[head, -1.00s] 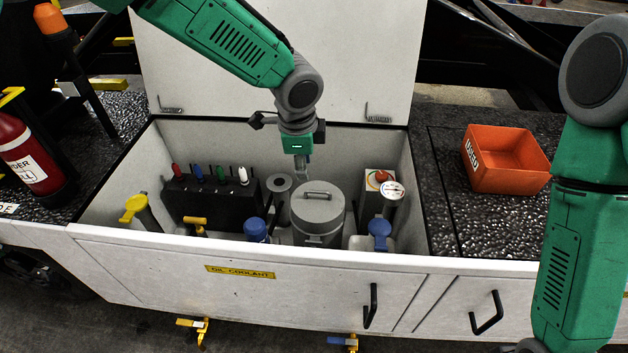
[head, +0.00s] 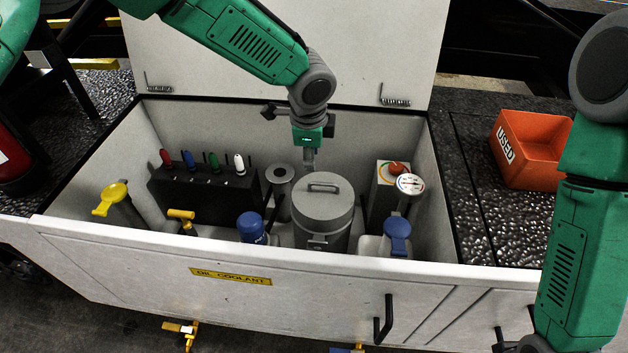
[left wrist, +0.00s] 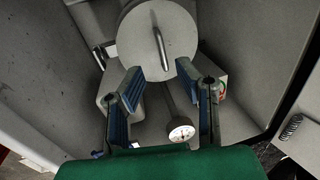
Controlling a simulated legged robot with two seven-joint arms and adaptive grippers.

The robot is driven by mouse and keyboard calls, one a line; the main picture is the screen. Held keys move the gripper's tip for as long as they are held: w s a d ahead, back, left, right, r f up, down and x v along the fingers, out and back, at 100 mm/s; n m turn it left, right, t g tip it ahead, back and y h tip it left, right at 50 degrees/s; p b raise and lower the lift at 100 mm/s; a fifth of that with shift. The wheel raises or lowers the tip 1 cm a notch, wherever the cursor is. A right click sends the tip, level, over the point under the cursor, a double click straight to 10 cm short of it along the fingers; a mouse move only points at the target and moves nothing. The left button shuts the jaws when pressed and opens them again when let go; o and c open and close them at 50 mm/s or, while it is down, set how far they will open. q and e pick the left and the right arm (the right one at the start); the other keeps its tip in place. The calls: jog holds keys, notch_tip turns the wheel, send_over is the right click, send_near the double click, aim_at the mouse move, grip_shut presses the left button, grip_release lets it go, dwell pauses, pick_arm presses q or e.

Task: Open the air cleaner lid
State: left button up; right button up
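The air cleaner is a grey cylinder (head: 322,228) standing upright in the open bin, with a round lid (head: 323,200) on top that looks shut. A bar handle (head: 324,188) crosses the lid; a clasp-like part is on its front side. My left gripper (head: 308,162) points down just behind the lid. In the left wrist view its blue fingers (left wrist: 160,72) are open and spread, with nothing between them, and the lid (left wrist: 143,45) and handle (left wrist: 160,48) lie beyond their tips. I cannot tell whether a finger touches the lid. My right arm is at the right; its gripper is out of frame.
Around the cylinder stand blue-capped containers (head: 250,228), a gauge (head: 409,184), a box with a red knob (head: 387,187) and a dark rack with coloured knobs (head: 205,190). The raised bin cover (head: 380,50) is behind. An orange bin (head: 535,150) sits right.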

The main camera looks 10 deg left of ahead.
aim_at(315, 183)
pick_arm(q)
jog(key=f, duration=0.3)
jog(key=w+f, duration=0.1)
jog(key=f, duration=0.2)
jog(key=w+d+f+b, duration=0.1)
jog(key=f, duration=0.2)
jog(key=shift+d+f, duration=0.1)
jog(key=shift+f, duration=0.05)
jog(key=shift+a+f, duration=0.2)
jog(key=shift+f, duration=0.1)
jog(key=shift+a, duration=0.25)
grip_shut()
jog(key=shift+d, duration=0.15)
